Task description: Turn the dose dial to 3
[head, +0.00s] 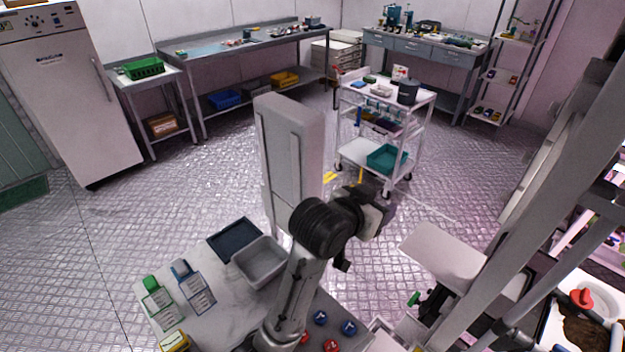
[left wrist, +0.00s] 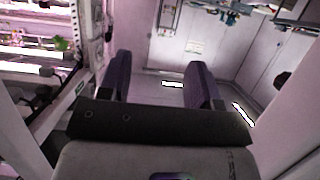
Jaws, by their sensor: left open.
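No dose dial can be made out for certain in either view. A red knob-like thing (head: 580,298) stands at the lower right edge of the head view, over a tray with dark contents; I cannot tell what it is. My left gripper (left wrist: 162,72) is open in the left wrist view, with nothing between its two dark fingers. It faces the far wall and floor. In the head view my left arm rises from the bottom and its dark wrist end is in the air, away from the bench. My right gripper does not show.
A pale bench (head: 215,315) at the bottom holds a grey bin (head: 262,262), a dark tray (head: 234,240), labelled cards and several round red and blue pieces. A white trolley (head: 350,152) with a teal bin (head: 387,158) stands beyond. The floor at left is clear.

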